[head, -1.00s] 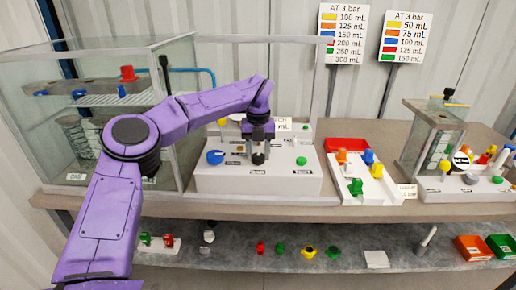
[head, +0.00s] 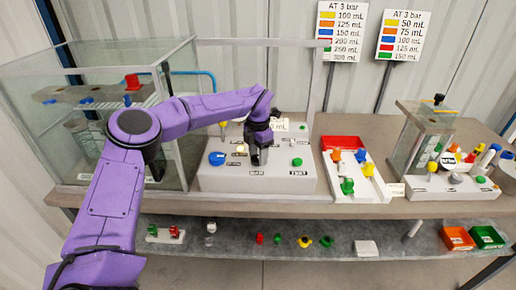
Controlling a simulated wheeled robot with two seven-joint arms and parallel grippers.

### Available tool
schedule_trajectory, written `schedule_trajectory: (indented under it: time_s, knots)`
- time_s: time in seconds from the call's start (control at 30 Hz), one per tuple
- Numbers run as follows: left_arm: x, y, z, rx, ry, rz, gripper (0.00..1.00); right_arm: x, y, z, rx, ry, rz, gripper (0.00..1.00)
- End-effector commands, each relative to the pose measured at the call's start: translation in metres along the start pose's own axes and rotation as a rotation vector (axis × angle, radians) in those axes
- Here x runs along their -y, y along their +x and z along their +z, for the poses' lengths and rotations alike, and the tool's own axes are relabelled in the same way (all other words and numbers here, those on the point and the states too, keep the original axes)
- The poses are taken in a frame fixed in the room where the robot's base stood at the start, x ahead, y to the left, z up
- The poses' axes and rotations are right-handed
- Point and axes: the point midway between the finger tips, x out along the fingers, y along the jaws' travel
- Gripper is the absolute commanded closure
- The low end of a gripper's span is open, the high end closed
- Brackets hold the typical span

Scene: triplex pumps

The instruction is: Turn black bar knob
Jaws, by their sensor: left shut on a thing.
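The black bar knob (head: 255,160) is on the sloped front of the white panel box (head: 230,181) in the middle of the table. My left gripper (head: 258,158) reaches down to it from above, with its dark fingers shut on the knob. The fingers hide most of the knob, so its exact angle cannot be told. A blue knob (head: 217,158) is to the left on the same panel, and a green button (head: 297,162) is to the right. My right gripper is not in view.
A glass tank (head: 120,110) stands at the left, close to my left arm. A white tray with a red bin (head: 342,143) and several coloured valves is to the right. Another glass-fronted rig (head: 420,140) stands at the far right. A lower shelf (head: 340,237) holds small coloured parts.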

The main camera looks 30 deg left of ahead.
Motion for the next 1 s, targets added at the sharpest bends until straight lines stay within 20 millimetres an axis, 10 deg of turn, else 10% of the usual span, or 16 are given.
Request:
schedule_trajectory:
  time_s: [1.0]
  knots:
    - [0.001, -0.004, -0.001, 0.003, 0.901, 0.006, 0.85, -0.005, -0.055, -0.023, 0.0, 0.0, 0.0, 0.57]
